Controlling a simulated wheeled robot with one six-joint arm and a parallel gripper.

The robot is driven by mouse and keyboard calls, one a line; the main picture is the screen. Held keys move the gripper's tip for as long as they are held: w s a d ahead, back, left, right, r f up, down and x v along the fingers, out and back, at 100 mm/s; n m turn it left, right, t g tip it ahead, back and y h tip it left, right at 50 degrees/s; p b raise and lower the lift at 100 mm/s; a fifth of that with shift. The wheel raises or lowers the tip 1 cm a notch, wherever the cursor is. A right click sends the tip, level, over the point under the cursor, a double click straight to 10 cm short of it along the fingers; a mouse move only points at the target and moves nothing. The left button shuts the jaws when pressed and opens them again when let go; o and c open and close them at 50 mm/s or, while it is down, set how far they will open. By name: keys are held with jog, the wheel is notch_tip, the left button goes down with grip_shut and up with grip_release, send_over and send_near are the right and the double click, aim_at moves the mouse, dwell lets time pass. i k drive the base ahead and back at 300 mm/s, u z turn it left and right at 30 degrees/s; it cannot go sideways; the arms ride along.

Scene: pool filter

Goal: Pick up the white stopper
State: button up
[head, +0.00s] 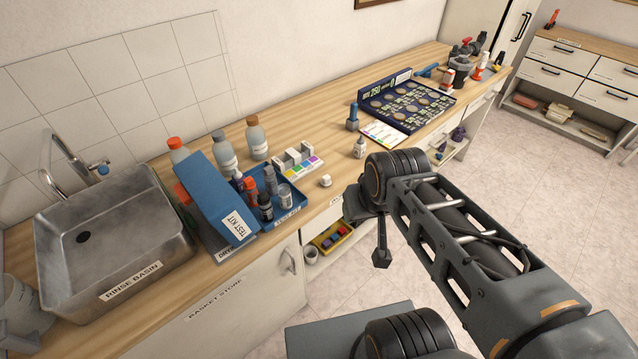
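A small white object that looks like the stopper (325,180) sits on the wooden counter near its front edge. It is just right of the blue tray (290,212) and below the strip of coloured squares. My gripper (381,258) hangs in front of the counter, to the right of the stopper and below it in the picture. It looks clear of the counter and touches nothing that I can see. Its fingers are small and dark, so I cannot tell whether they are open or shut.
Bottles and a blue test kit box (213,190) crowd the counter left of the stopper. The counter right around the stopper is bare. A rinse basin (115,240) is at far left.

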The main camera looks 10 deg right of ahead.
aim_at(326, 181)
jog(key=k, duration=0.5)
jog(key=z, duration=1.15)
jog(key=i, duration=1)
jog(key=u, duration=2.35)
jog(key=i, duration=0.5)
jog(key=u, duration=0.05)
